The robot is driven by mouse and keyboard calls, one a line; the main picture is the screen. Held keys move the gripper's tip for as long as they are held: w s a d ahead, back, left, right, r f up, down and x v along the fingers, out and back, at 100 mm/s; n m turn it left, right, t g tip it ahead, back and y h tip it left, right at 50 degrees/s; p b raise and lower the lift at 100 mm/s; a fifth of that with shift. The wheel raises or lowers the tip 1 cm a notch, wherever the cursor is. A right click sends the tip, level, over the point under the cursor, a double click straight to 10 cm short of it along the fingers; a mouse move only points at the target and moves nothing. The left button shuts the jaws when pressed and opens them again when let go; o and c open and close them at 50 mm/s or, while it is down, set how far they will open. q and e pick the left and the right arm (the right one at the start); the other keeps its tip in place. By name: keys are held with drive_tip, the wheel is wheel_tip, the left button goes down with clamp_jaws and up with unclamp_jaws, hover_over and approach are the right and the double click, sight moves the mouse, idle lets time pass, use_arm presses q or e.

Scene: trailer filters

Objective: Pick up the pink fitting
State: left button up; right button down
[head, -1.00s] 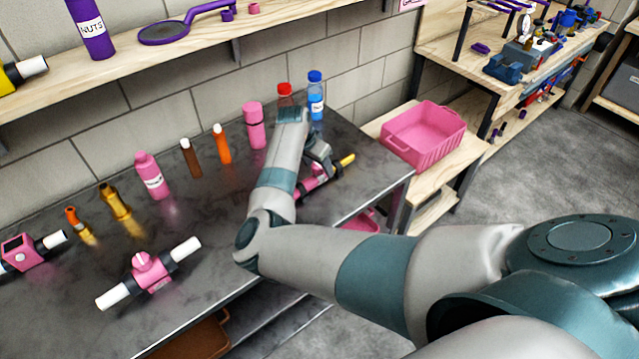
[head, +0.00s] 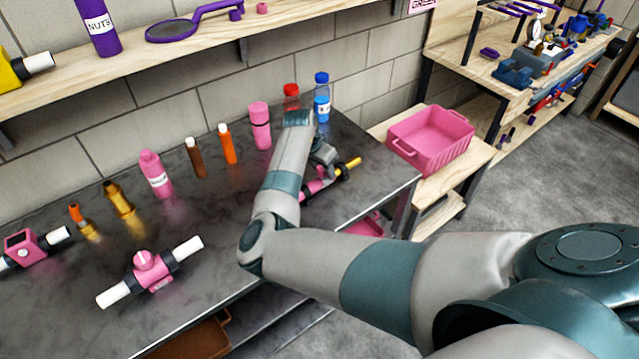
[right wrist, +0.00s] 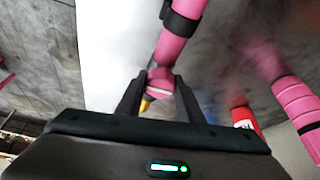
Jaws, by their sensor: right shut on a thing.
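The pink fitting (head: 314,188) is at the right part of the dark table, partly hidden behind my right arm in the head view. It is a pink tube with a black band, and a yellow end shows beside it. In the right wrist view the pink tube (right wrist: 177,45) runs up from between the fingers, with a yellow bit below. My right gripper (right wrist: 158,84) is shut on its end; it also shows in the head view (head: 325,160). Whether the fitting touches the table is unclear. My left gripper is not in view.
A pink valve with white pipe ends (head: 152,270) lies at the front left. Pink (head: 155,174), brown (head: 195,158) and orange (head: 228,144) bottles, another pink bottle (head: 260,126) and a blue bottle (head: 322,98) line the back. A pink crate (head: 432,140) stands right of the table.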

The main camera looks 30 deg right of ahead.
drive_tip(key=shift+r, duration=0.1)
drive_tip(key=shift+r+b, duration=0.3)
drive_tip(key=shift+r, duration=0.05)
drive_tip(key=r+b, duration=0.1)
drive_tip(key=r, duration=0.2)
drive_tip(key=shift+d+r+b, duration=0.1)
drive_tip(key=shift+d+b, duration=0.1)
drive_tip(key=shift+b, duration=0.15)
drive_tip(key=s+d+r+b, duration=0.3)
drive_tip(key=s+d+r, duration=0.4)
drive_tip(key=s, duration=0.2)
drive_tip(key=shift+d, duration=0.1)
